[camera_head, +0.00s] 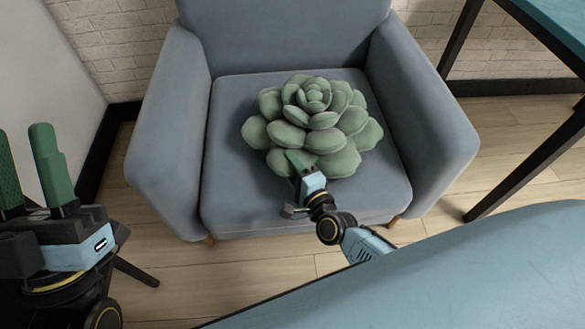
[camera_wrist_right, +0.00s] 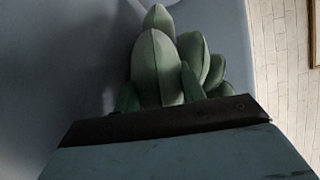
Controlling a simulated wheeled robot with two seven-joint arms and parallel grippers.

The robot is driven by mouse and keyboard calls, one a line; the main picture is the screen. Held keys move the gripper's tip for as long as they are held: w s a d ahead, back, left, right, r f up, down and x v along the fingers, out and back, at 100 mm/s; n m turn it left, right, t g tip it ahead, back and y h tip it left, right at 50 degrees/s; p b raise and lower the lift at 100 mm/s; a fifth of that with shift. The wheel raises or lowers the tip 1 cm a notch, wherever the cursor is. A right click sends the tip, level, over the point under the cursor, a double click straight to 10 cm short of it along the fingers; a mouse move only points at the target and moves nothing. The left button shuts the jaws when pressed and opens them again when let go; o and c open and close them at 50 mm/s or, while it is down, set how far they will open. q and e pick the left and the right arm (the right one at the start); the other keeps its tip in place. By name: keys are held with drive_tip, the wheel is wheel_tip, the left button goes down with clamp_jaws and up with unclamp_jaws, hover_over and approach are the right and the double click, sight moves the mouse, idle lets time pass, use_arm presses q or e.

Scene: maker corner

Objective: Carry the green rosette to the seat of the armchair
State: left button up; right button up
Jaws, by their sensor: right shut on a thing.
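The green rosette (camera_head: 313,118), a large succulent shape with thick petals, is over the seat of the blue-grey armchair (camera_head: 228,184) in the head view. I cannot tell whether it rests on the seat or hangs just above it. My right gripper (camera_head: 299,163) is shut on a front lower petal. The wrist view shows the petals (camera_wrist_right: 160,65) close ahead of the gripper, with its fingers partly hidden. My left gripper (camera_head: 28,170) is at the far left, away from the rosette, its two green fingers apart with nothing between them.
The armchair's two armrests (camera_head: 172,130) flank the seat. A blue-topped table (camera_head: 550,22) with dark legs stands at the right. A pale brick wall (camera_head: 108,45) is behind. Wooden floor (camera_head: 190,278) shows in front of the chair.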

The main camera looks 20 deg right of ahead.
drive_tip(key=o, duration=0.9)
drive_tip(key=shift+f, duration=0.1)
drive_tip(key=o, duration=0.4)
use_arm(q)
drive_tip(key=shift+s, duration=0.1)
drive_tip(key=shift+r, duration=0.1)
use_arm(e)
drive_tip(key=shift+s, duration=0.35)
drive_tip(key=s+d+r+p, duration=0.1)
drive_tip(key=s+d+p, duration=0.15)
drive_tip(key=s, duration=0.85)
drive_tip(key=w+a+r+n+t+y, duration=0.1)
drive_tip(key=a+r+n+y, duration=0.1)
drive_tip(key=a+r+n, duration=0.45)
drive_tip(key=w+a+r+n+t+y, duration=0.15)
drive_tip(key=r+n, duration=0.25)
drive_tip(key=r, duration=0.6)
use_arm(q)
drive_tip(key=w+f+g, duration=0.1)
drive_tip(key=w+f+g+y, duration=0.1)
drive_tip(key=g, duration=0.1)
drive_tip(key=w+f+g+p, duration=0.1)
drive_tip(key=f+g, duration=0.1)
drive_tip(key=shift+w+d, duration=0.4)
use_arm(e)
wheel_tip(320, 180, up, 17)
drive_tip(key=s+d+n+t, duration=0.2)
drive_tip(key=n, duration=0.8)
drive_tip(key=shift+r, duration=0.2)
